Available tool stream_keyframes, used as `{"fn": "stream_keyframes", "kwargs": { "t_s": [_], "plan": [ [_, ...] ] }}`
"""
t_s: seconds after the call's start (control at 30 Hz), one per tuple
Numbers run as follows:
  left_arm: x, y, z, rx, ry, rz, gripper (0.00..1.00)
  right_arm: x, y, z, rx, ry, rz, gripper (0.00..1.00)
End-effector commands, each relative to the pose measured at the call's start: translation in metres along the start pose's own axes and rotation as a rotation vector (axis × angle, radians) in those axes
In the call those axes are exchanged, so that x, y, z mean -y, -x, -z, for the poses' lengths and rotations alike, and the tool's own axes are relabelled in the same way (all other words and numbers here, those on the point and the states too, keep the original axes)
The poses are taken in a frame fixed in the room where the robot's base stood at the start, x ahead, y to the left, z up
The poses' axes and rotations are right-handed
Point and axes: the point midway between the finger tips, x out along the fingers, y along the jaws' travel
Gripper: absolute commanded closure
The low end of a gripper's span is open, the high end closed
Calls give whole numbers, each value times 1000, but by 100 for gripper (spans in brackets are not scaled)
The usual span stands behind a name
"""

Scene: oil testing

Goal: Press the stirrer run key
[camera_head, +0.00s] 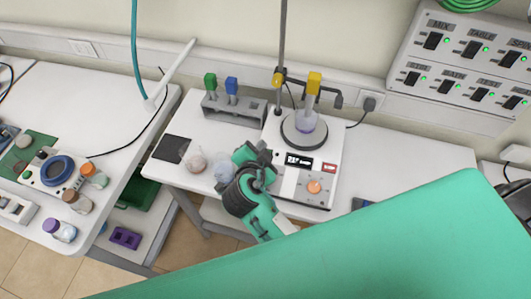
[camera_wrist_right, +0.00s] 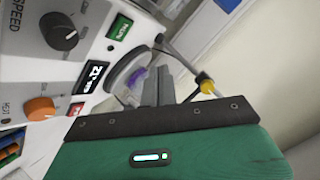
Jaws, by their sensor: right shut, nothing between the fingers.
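My right gripper (camera_head: 266,153) is at the left side of the stirrer, beside the display. In the wrist view its fingers (camera_wrist_right: 160,75) are shut and empty, apart in the picture from the run key. The run key is hidden behind the gripper in the head view. My left gripper is out of view.
A grey rack (camera_head: 234,110) with green and blue caps stands behind left. Two small round vessels (camera_head: 196,160) and a dark pad (camera_head: 172,149) lie left of the gripper. A stand rod (camera_head: 282,60) rises behind the stirrer.

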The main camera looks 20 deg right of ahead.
Motion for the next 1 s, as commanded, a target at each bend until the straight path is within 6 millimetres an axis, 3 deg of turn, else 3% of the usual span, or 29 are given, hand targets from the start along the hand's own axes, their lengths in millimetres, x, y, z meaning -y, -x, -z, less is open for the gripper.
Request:
{"fn": "stream_keyframes", "kwargs": {
  "t_s": [0.4, 1.0],
  "plan": [
    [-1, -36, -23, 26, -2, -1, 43, -30, -39, -30, 0, -1, -2, 100],
    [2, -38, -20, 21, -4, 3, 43, -30, -42, -30, 0, 0, -1, 100]
  ]
}}
